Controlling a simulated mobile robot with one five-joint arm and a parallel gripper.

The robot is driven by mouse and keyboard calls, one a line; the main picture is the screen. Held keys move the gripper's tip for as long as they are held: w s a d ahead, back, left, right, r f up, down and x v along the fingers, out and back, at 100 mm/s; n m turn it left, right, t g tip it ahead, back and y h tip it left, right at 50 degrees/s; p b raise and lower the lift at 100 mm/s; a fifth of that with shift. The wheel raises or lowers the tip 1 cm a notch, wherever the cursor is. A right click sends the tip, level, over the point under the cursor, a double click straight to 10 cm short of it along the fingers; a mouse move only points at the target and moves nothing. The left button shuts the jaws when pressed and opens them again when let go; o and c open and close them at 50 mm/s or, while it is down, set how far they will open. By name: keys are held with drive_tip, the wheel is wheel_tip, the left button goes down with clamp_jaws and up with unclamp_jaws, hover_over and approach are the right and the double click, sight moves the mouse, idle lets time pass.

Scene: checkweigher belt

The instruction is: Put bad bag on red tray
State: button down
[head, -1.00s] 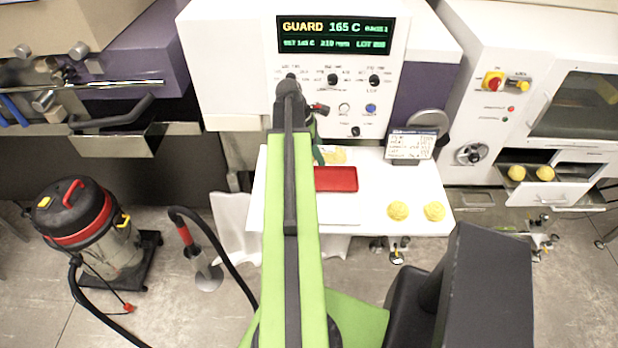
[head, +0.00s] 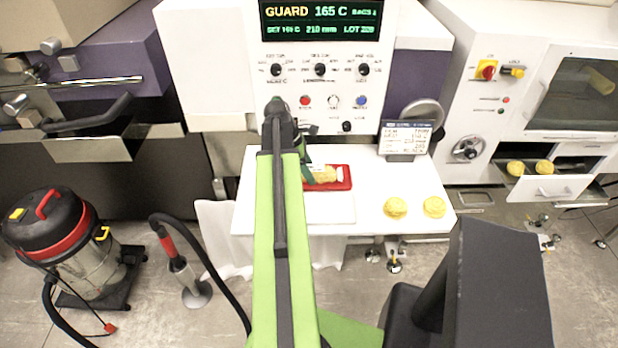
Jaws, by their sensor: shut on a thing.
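The red tray (head: 346,184) lies on the white table, just right of my arm. A yellow bag (head: 326,174) with a pale end shows at the tray, within its outline in the picture. My gripper (head: 309,174) is shut on the bag's left part. My arm hides most of the gripper and the tray's left side. I cannot tell whether the bag touches the tray floor or hangs just above it.
Two yellow round items (head: 396,207) (head: 434,207) stand at the table's right front. A card stand (head: 405,141) is behind them. The guard panel (head: 320,95) rises at the back. The white tabletop (head: 373,175) is clear right of the tray.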

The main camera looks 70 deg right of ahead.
drive_tip(key=c, duration=1.1)
unclamp_jaws()
drive_tip(key=shift+f, duration=0.1)
drive_tip(key=o, duration=0.5)
drive_tip(key=shift+r, duration=0.2)
drive_tip(key=shift+r, duration=0.25)
drive_tip(key=p+v, duration=1.1)
drive_tip(key=shift+w+a+r, duration=0.1)
drive_tip(key=shift+w+r, duration=0.1)
drive_tip(key=shift+r, duration=0.05)
